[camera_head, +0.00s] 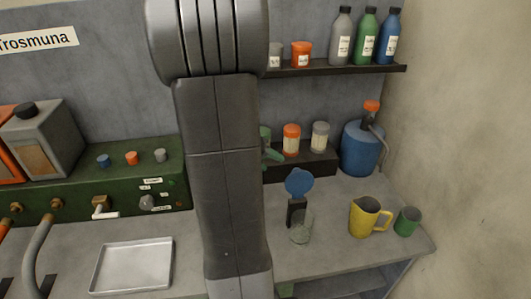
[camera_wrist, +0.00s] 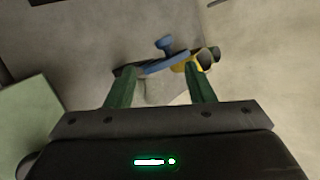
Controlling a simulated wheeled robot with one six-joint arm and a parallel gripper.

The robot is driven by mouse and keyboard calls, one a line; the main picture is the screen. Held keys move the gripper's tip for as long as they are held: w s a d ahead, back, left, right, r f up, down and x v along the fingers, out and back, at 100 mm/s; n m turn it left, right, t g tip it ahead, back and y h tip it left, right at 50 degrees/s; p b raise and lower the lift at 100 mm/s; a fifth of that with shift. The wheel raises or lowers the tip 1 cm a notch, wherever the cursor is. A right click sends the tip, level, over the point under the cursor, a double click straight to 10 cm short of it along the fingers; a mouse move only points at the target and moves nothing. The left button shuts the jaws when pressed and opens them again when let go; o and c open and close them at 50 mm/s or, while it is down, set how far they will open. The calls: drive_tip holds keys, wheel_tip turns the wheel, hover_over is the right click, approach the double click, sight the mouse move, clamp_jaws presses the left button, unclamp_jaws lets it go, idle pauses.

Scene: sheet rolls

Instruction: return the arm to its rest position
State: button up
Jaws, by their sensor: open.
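My gripper (camera_wrist: 160,82) shows in the wrist view with its two green fingers apart and nothing between them that I can see held. In the head view my grey arm stands upright across the middle and hides most of the gripper. A bit of green at the arm's right edge looks like a fingertip, in front of the low shelf. No rest position is marked in either view.
The worktop (camera_head: 340,190) holds a metal tray (camera_head: 133,266), a clear glass (camera_head: 301,228), a blue-disc stand (camera_head: 298,184), a yellow jug (camera_head: 364,217) and a green cup (camera_head: 407,222). A blue canister (camera_head: 361,150) stands behind. A bottle shelf (camera_head: 340,70) hangs above.

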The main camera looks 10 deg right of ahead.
sight(296, 171)
drive_tip(key=p+x, duration=0.1)
drive_tip(key=x, duration=1.2)
drive_tip(key=shift+w+d+f, duration=0.1)
drive_tip(key=shift+w+d, duration=0.1)
drive_tip(key=shift+d, duration=0.2)
drive_tip(key=shift+a, duration=0.1)
drive_tip(key=shift+s+a+r, duration=0.1)
drive_tip(key=shift+a+r, duration=0.3)
drive_tip(key=shift+r, duration=0.05)
drive_tip(key=b+v, duration=0.1)
drive_tip(key=v, duration=1.1)
drive_tip(key=p+x, duration=0.1)
drive_tip(key=x, duration=1.2)
drive_tip(key=shift+d+f, duration=0.2)
drive_tip(key=shift+d, duration=0.05)
drive_tip(key=shift+s+a+r+t+b, duration=0.1)
drive_tip(key=shift+s+r+t+b, duration=0.15)
drive_tip(key=shift+s+t+b, duration=0.1)
drive_tip(key=shift+w, duration=0.15)
